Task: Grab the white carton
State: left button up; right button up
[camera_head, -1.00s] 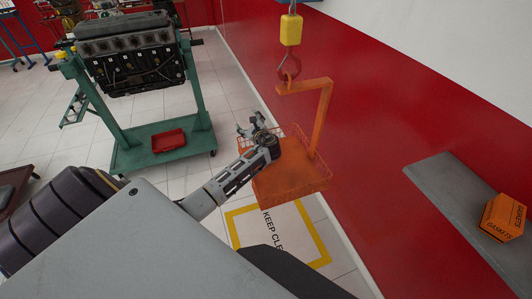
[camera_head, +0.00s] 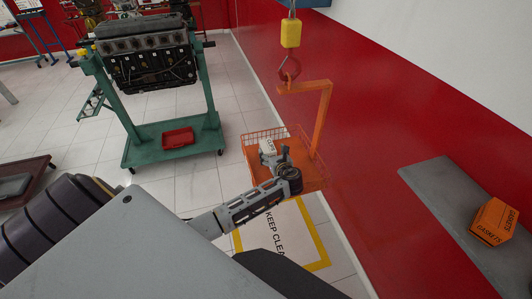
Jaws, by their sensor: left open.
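A small white carton (camera_head: 268,147) with dark lettering shows in the head view, inside the orange wire-sided basket (camera_head: 254,144) that hangs from a hook. My left gripper (camera_head: 272,160) is open and close to the carton, on its near side, over the basket. Its fingers overlap the carton's lower part in the picture; I cannot tell whether they touch it or stand around it. The carton's lower part is hidden by the gripper. My right gripper is not in view.
The orange basket's upright arm (camera_head: 324,120) and red hook (camera_head: 289,68) stand right behind the gripper. A grey shelf (camera_head: 430,185) with an orange gaskets box (camera_head: 494,221) is on the red wall. A green engine stand (camera_head: 140,147) with a red tray (camera_head: 178,138) is left.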

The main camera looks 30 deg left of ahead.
aim_at(269, 149)
pick_arm(q)
jog(key=shift+s+d+f, duration=0.1)
jog(key=shift+s+d, duration=0.05)
jog(key=shift+d, duration=0.05)
jog(key=shift+a+f, duration=0.15)
jog(key=shift+a, duration=0.1)
jog(key=shift+w+a, duration=0.2)
jog(key=shift+w, duration=0.15)
jog(key=shift+x, duration=0.8)
jog(key=shift+f, duration=0.1)
jog(key=shift+p+x, duration=0.35)
jog(key=shift+x, duration=2.2)
jog(key=shift+c, duration=0.3)
jog(key=c, duration=1.3)
